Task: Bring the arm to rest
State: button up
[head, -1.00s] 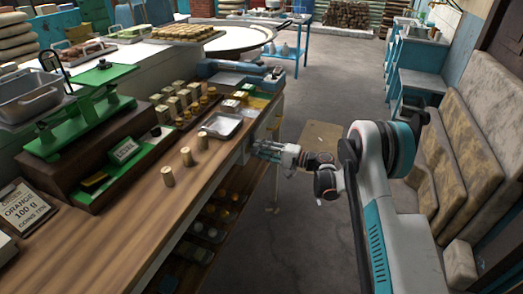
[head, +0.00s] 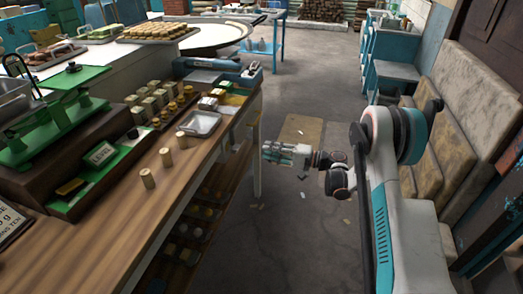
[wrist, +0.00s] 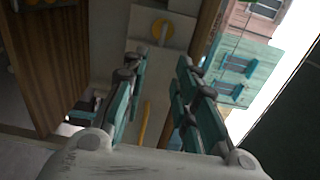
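My gripper (head: 272,152) is at the end of my arm, to the right of the wooden counter (head: 110,225) and over the grey floor. In the head view it points left toward the counter's side, apart from it. In the wrist view its two teal fingers (wrist: 160,95) are spread apart with nothing between them. My arm is bent, with its upper link standing at the right of the head view.
The counter holds a green scale (head: 68,105), a metal tray (head: 199,123) and several small blocks. Stacked padded sacks (head: 480,120) line the right wall. A flat brown board (head: 301,128) lies on the floor.

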jog(key=shift+d, duration=0.2)
dwell(0.3)
jog(key=s+a+r+h, duration=0.1)
jog(key=s+r+h, duration=0.3)
jog(key=r, duration=0.8)
jog(key=s+d+r+n+h, duration=0.1)
jog(key=s+r+h, duration=0.5)
jog(key=s, duration=0.4)
jog(key=s+d+n+h, duration=0.1)
jog(key=s+d+h, duration=0.2)
jog(key=s, duration=1)
jog(key=s+d+r+n+t+h, duration=0.1)
jog(key=s+d+h, duration=0.3)
jog(key=s+d, duration=0.4)
jog(key=s+n, duration=0.1)
jog(key=s, duration=0.5)
jog(key=shift+s+r, duration=0.15)
jog(key=shift+s, duration=0.15)
jog(key=shift+o, duration=0.4)
